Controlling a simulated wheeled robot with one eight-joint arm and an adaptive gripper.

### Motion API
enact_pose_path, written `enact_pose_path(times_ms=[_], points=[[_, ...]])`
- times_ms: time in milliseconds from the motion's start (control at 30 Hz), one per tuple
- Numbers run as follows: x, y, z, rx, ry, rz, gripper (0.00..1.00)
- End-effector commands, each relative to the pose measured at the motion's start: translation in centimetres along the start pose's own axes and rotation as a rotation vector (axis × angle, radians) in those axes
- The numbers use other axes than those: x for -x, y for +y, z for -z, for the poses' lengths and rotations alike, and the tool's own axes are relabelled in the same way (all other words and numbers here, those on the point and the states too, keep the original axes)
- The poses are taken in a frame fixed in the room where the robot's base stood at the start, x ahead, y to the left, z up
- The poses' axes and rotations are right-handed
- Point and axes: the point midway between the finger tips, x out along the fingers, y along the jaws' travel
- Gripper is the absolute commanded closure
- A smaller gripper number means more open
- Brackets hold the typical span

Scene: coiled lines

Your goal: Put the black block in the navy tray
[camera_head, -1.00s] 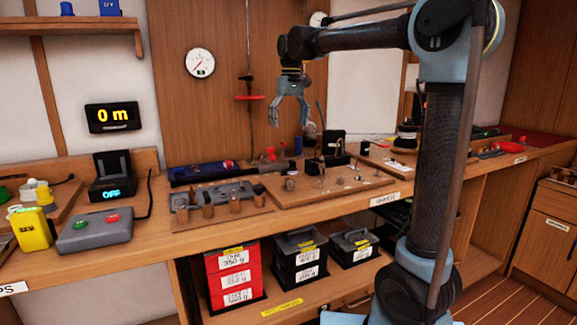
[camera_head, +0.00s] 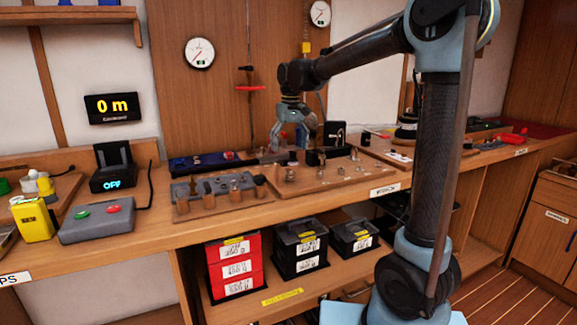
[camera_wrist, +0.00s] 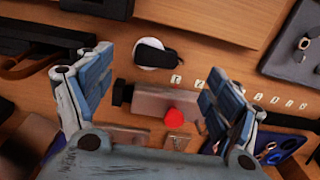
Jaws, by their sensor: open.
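My gripper (camera_head: 292,146) is open above the back of the workbench, its fingers pointing down. In the wrist view its two fingers (camera_wrist: 154,66) stand wide apart with nothing held between them. A grey block-like fitting (camera_wrist: 165,103) with a red knob and a dark end shows beyond the gap. The navy tray (camera_head: 182,171) lies at the back of the bench, left of my gripper, with dark and red items in it. A navy surface with metal rings (camera_wrist: 275,150) shows at lower right in the wrist view. I cannot tell surely which dark piece is the black block.
A wooden board (camera_head: 335,180) with small metal fittings lies in front of my gripper. A black box with a white ring (camera_head: 335,134) stands just right of it. A grey rack with wooden pegs (camera_head: 215,190) lies to the left. A red-handled pull (camera_head: 250,88) hangs behind.

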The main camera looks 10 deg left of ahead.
Motion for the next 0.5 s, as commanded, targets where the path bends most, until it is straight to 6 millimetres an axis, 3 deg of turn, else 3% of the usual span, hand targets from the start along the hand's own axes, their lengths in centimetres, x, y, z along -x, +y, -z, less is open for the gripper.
enact_pose_path(times_ms=[300,500], points=[[-4.0,0.1,-0.3,0.000,0.000,0.000,0.16],[-4.8,0.1,-0.3,0.000,0.000,0.000,0.16]])
